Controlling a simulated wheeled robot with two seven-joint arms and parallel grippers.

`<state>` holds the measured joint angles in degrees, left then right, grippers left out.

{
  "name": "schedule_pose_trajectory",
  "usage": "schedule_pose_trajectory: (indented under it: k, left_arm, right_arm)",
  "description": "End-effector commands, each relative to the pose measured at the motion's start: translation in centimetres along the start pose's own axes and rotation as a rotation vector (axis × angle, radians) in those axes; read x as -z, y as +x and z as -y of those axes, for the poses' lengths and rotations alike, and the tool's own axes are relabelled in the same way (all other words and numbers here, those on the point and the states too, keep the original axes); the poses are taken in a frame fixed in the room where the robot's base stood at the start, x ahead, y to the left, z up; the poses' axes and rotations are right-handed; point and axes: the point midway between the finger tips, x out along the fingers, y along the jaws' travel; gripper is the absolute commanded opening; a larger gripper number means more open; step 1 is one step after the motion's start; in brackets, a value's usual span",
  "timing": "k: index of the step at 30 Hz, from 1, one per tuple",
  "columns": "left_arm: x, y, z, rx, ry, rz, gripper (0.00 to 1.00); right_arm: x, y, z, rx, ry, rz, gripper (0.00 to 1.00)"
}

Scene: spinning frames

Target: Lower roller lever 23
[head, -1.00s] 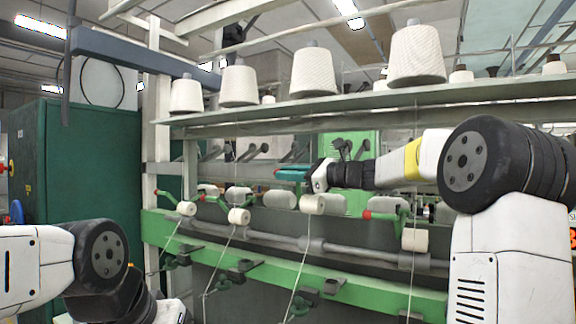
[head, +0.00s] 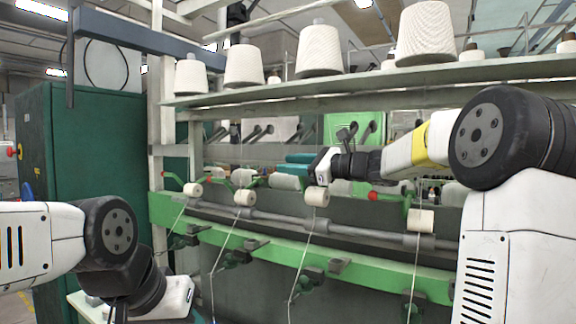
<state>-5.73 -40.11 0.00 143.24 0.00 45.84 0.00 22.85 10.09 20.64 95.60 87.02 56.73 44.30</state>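The spinning frame carries green roller levers with red tips. One red-tipped lever (head: 373,196) shows just under my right forearm, and another green lever (head: 176,179) stands at the far left. I see no numbers, so I cannot tell which is lever 23. White rollers (head: 317,197) sit along the row. My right gripper (head: 289,163), with teal fingers, points left above the roller row, near the middle rollers. Its two fingers show as close bands; I cannot tell whether they are parted. My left arm is low at the left, and its fingertips are not clearly seen.
A green rail (head: 280,238) and a grey rod (head: 385,236) run below the rollers, with threads hanging across them. Above is a shelf (head: 440,77) with white yarn cones (head: 320,50). A dark green cabinet (head: 90,180) stands at left.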

Motion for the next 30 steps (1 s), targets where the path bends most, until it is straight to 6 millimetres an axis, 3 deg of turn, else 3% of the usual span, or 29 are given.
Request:
schedule_pose_trajectory:
  k: [15, 26, 30]
  left_arm:
    - [0.0, 0.0, 0.0, 0.000, 0.000, 0.000, 0.36]
    - [0.0, 0.0, 0.0, 0.000, 0.000, 0.000, 0.36]
    - [0.0, 0.0, 0.0, 0.000, 0.000, 0.000, 0.36]
  right_arm:
    - [0.1, -7.3, 0.1, 0.004, 0.000, -0.004, 0.35]
    - [0.1, -7.7, 0.0, 0.001, 0.000, -0.002, 0.35]
    - [0.1, -7.4, -1.8, -0.036, -0.048, -0.039, 0.35]
